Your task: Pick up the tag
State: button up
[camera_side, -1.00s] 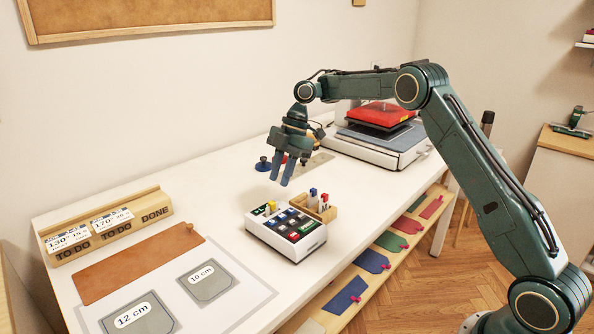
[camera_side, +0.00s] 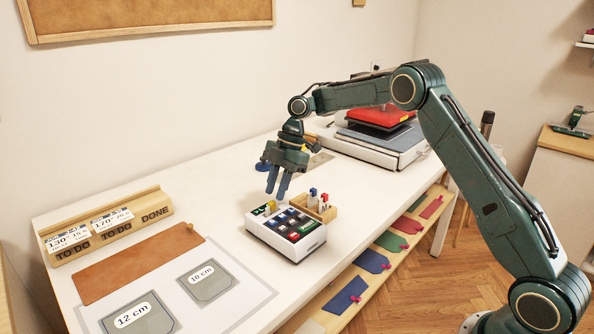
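My gripper (camera_side: 277,190) points down with its two blue fingers apart and nothing visible between them. It hovers just above the back left of a white sorting tray (camera_side: 294,254). The tray holds dark, blue and red pieces in compartments, and a small yellow and white piece (camera_side: 271,207) stands at its back edge, just below my fingertips. White tags with blue and red tops (camera_side: 313,195) stand in a small wooden box (camera_side: 331,213) at the tray's right. I cannot tell which of these pieces is the task's tag.
A press with a red top (camera_side: 380,114) stands at the back right. Coloured tags (camera_side: 372,262) lie on the shelf below.

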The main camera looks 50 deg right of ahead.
aim_at(272, 202)
jog(key=shift+x, duration=1.9)
jog(key=shift+c, duration=0.3)
grip_shut()
